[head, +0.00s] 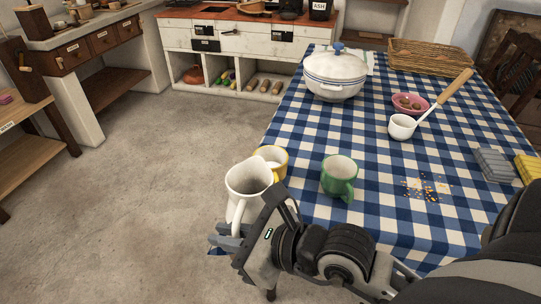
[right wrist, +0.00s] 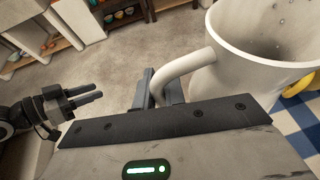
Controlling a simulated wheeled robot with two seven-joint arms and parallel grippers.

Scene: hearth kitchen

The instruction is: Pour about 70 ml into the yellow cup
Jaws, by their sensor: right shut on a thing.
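A white jug (head: 246,180) is held at the table's near left edge, looking roughly upright. My right gripper (head: 232,230) is shut on its handle, which also shows between the fingers in the right wrist view (right wrist: 180,72). The yellow cup (head: 274,157) stands on the table just behind and right of the jug, which hides part of it; a bit of its yellow shows in the right wrist view (right wrist: 301,84). I cannot make out any liquid in either. My left gripper (right wrist: 95,93) shows in the right wrist view, its fingers slightly apart and empty, over the floor.
A green mug (head: 338,174) stands right of the yellow cup on the checked tablecloth (head: 305,205). Farther back are a lidded white pot (head: 334,75), a pink bowl (head: 410,103) and a white ladle (head: 402,126). Crumbs (head: 426,187) and grey and yellow cloths lie at right.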

